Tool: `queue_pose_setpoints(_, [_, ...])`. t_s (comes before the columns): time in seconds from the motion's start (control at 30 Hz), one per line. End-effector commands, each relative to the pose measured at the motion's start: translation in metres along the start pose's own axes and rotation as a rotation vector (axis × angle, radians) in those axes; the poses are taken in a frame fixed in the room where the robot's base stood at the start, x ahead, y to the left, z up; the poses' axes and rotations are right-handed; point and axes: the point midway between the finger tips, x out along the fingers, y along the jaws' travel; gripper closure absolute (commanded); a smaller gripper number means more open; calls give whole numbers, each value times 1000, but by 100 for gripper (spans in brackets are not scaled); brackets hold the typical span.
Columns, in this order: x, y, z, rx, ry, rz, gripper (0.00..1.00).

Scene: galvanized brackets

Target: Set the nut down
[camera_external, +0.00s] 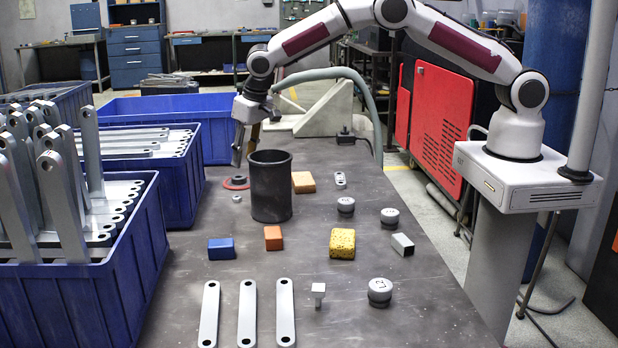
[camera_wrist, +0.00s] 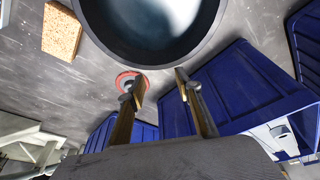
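A small grey metal piece (camera_external: 237,198), which looks like the nut, lies on the table left of the black cylindrical bin (camera_external: 271,190). It is too small to make out its shape. My gripper (camera_external: 245,155) is above the table, behind and a little left of the bin, pointing down. In the wrist view my gripper (camera_wrist: 160,84) has its two fingers well apart, with nothing visible between them. The bin's open rim (camera_wrist: 150,62) fills the top of that view.
Blue crates (camera_external: 150,240) with metal brackets stand along the left. An orange-tan block (camera_external: 303,182), a blue block (camera_external: 221,249), a yellow sponge (camera_external: 342,244) and several grey weights (camera_external: 380,291) lie around the bin. Three flat brackets (camera_external: 247,315) lie in front.

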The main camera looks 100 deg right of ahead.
Motion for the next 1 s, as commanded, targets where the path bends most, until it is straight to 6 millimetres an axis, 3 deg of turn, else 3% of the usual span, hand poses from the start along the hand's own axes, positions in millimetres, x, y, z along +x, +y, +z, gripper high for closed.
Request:
queue_pose_setpoints(0.2, [-2, 0, 0, -1, 1, -1, 66])
queue_pose_setpoints(0.37, [-16, 0, 1, -10, 4, -6, 66])
queue_pose_setpoints(0.67, [-80, 2, 9, -58, 20, -29, 66])
queue_pose_setpoints(1.0, [-163, 11, 35, -128, 40, -61, 66])
